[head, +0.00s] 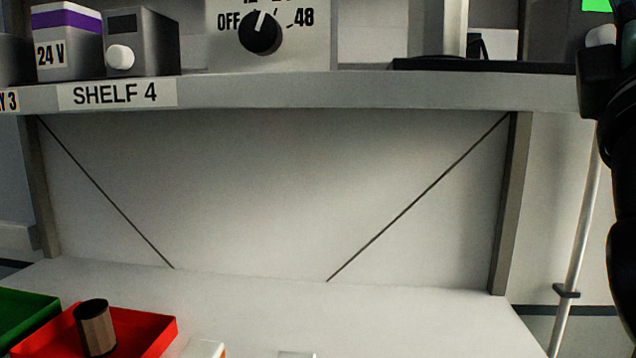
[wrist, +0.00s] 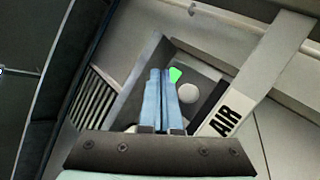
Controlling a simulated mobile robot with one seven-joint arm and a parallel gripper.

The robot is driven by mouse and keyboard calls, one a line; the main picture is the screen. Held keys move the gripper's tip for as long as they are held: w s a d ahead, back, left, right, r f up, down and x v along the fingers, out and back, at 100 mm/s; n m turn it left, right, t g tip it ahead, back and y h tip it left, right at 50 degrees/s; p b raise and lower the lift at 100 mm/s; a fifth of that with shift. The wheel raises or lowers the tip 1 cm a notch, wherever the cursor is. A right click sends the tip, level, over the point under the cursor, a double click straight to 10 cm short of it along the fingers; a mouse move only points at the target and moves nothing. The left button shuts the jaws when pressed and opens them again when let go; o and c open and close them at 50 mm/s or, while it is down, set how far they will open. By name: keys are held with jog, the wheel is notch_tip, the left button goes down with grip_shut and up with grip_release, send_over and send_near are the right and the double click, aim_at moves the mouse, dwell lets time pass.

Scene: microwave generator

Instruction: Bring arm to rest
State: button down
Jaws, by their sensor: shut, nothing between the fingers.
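My gripper (wrist: 163,100) shows in the wrist view with its two blue fingers together and nothing between them. It points at a dark grey box with a round white knob (wrist: 188,93) and a green patch (wrist: 175,75); I cannot tell whether the fingertips touch it.
Shelf 4 (head: 300,92) crosses the head view, bearing a 24 V box (head: 66,55) and a dial box (head: 225,50). Below, a red tray (head: 150,335) holds a dark cylinder (head: 96,328). An AIR label (wrist: 225,118) lies right of my fingers.

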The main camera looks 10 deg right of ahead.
notch_tip(320, 180, up, 3)
jog(key=p, duration=0.1)
jog(key=m+t+y+b, duration=0.4)
jog(key=m+y+b, duration=0.2)
jog(key=y+b, duration=0.15)
send_near(441, 81)
jog(key=w+r, duration=0.1)
jog(key=r, duration=0.1)
jog(key=w+r, duration=0.1)
jog(key=r, duration=0.1)
jog(key=w+r+p, duration=0.1)
jog(key=w+r, duration=0.1)
jog(key=shift+w+d+r, duration=0.1)
jog(key=shift+d+r, duration=0.1)
jog(key=shift+d, duration=0.15)
jog(key=s+a+f+m+t+y+b, duration=0.2)
jog(key=s+a+f+m+y+b, duration=0.2)
jog(key=a+f+m+y, duration=0.3)
jog(key=a+f+y+b, duration=0.1)
jog(key=a+f, duration=0.2)
jog(key=a, duration=0.2)
jog(key=shift+s, duration=0.15)
